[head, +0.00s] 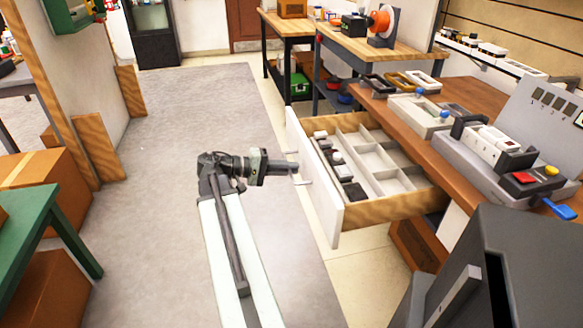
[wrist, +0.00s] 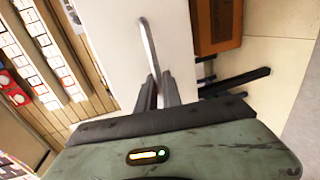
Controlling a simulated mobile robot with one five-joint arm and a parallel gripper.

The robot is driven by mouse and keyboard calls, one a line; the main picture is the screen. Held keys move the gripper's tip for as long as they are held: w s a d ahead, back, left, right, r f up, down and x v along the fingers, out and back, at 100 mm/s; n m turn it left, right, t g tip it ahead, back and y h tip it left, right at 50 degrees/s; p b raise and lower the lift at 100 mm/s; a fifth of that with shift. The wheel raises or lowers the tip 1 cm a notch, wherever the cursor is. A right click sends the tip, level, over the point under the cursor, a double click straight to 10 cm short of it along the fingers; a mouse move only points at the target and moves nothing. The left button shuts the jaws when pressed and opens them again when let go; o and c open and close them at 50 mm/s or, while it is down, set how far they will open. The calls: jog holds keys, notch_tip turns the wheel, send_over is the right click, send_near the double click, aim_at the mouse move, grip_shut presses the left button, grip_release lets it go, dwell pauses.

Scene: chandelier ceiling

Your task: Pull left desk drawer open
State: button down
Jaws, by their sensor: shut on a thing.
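The desk drawer (head: 318,192) stands well out from the wooden desk (head: 470,95), with its white front facing my arm. Its inside is split into compartments, and dark and white items lie in the near ones. A thin metal handle (wrist: 147,45) runs along the white front in the wrist view. My gripper (head: 292,172) is at the handle in the head view. In the wrist view its fingers (wrist: 157,88) are closed around the handle's lower end. The exact contact is partly hidden by the fingers.
Devices with buttons (head: 500,150) and small trays stand on the desk. A dark grey cabinet (head: 530,260) is at the lower right. A green table (head: 30,220) and cardboard boxes (head: 45,175) are on the left. The grey floor (head: 200,110) between is clear.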

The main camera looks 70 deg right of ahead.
jog(key=shift+d+r, duration=0.1)
jog(key=shift+d, duration=0.1)
jog(key=c, duration=1.5)
grip_release()
jog(key=p+v, duration=0.1)
jog(key=v, duration=0.6)
jog(key=shift+w+a, duration=0.25)
jog(key=shift+w, duration=0.05)
